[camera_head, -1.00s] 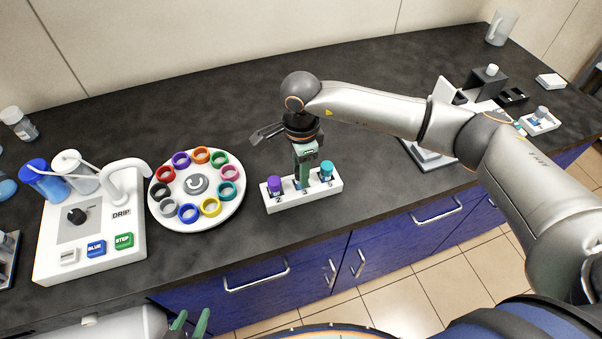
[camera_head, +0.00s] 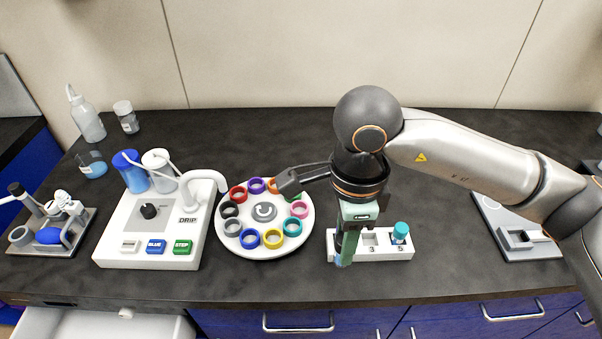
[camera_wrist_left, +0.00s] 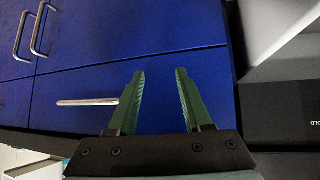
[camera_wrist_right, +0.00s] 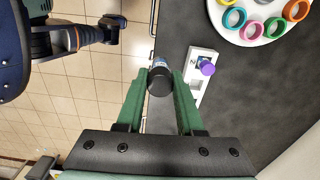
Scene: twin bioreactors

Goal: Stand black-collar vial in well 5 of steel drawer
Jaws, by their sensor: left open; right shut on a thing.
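My right gripper (camera_head: 345,248) is shut on the black-collar vial. In the head view the fingers mostly hide the vial, which is in front of the left part of the white rack (camera_head: 377,254). My left gripper (camera_wrist_left: 160,73) is open and empty, facing blue cabinet fronts in its wrist view. A pale open drawer (camera_head: 60,325) shows at the lower left of the head view; its wells are not visible.
The rack holds a teal-capped vial (camera_head: 400,231) at mark 5 and a purple-capped vial (camera_wrist_right: 206,66); the well at mark 3 is empty. A turntable of coloured rings (camera_head: 264,222) and a white drip station (camera_head: 150,235) stand left of my right gripper.

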